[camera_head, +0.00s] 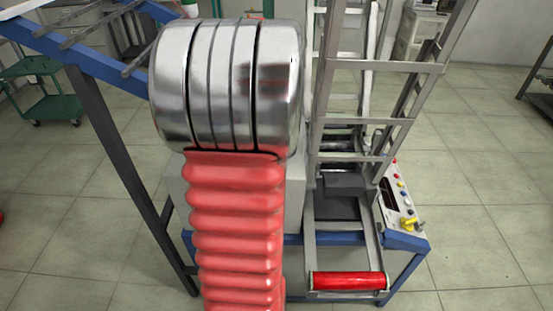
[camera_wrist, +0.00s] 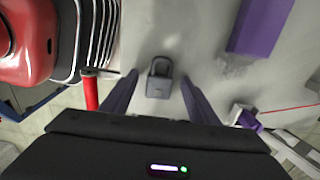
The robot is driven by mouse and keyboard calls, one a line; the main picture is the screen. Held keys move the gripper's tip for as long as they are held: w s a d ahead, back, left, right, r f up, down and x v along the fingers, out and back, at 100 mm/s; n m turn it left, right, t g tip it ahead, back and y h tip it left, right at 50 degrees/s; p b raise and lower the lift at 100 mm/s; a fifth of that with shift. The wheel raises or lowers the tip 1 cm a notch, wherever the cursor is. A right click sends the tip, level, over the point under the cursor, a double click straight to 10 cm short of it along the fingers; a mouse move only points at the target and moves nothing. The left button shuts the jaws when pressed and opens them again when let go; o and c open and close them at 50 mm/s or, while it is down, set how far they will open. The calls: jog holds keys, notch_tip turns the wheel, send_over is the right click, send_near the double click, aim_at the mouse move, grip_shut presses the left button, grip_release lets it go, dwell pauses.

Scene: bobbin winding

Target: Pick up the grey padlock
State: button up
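The grey padlock (camera_wrist: 158,86) is in the wrist view, on a light grey surface with its shackle toward the top of the picture. My gripper (camera_wrist: 158,77) is open, with one purple finger to the left and one to the right of the padlock. There are visible gaps between the fingers and the padlock, and I cannot tell the height of the fingertips above the surface. In the head view, the padlock and my gripper do not show.
A purple block (camera_wrist: 262,24) is at the upper right of the wrist view. In the head view, a metal frame machine (camera_head: 320,170) has a red roller (camera_head: 347,280) at its front and a button panel (camera_head: 402,203) at its right. A green cart (camera_head: 42,88) stands far left.

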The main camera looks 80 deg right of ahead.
jog(key=c, duration=1.1)
jog(key=shift+r, duration=0.1)
notch_tip(320, 180, up, 10)
jog(key=shift+f, duration=0.1)
dwell(0.5)
